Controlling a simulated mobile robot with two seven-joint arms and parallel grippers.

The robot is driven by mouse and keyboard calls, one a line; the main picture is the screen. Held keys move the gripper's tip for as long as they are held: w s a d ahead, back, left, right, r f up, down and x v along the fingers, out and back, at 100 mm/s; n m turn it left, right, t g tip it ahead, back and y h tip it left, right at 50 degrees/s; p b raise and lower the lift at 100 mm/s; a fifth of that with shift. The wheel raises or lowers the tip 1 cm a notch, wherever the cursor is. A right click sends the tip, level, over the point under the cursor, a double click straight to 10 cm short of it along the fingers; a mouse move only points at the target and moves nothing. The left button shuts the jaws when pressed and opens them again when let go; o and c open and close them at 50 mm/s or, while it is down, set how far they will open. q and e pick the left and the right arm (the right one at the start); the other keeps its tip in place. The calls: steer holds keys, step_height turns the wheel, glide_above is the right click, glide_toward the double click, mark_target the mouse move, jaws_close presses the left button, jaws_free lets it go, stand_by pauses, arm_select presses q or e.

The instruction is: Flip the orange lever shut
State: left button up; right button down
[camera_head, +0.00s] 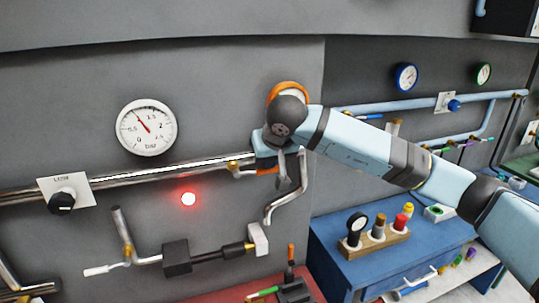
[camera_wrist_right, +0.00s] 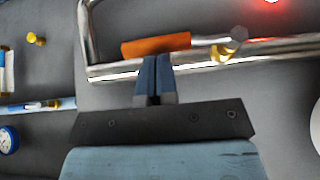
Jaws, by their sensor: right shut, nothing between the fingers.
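The orange lever (camera_wrist_right: 155,46) shows in the right wrist view as a bar lying along the metal pipe, with a brass fitting at its right. In the head view a small part of the orange lever (camera_head: 268,171) shows at the pipe, below my right wrist; the rest is hidden. My right gripper (camera_wrist_right: 155,58) is shut and empty. Its fingertips are right at the lever's lower edge in the wrist view; I cannot tell whether they touch it. In the head view the right gripper (camera_head: 281,166) is partly hidden by my arm. My left gripper is not in view.
A bar gauge (camera_head: 146,127), a black knob (camera_head: 62,201) and a glowing red light (camera_head: 188,199) are on the grey wall. A bent metal pipe (camera_head: 289,197) stands close below my gripper. A blue cabinet (camera_head: 340,262) carries a wooden block (camera_head: 375,243) with stamps.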

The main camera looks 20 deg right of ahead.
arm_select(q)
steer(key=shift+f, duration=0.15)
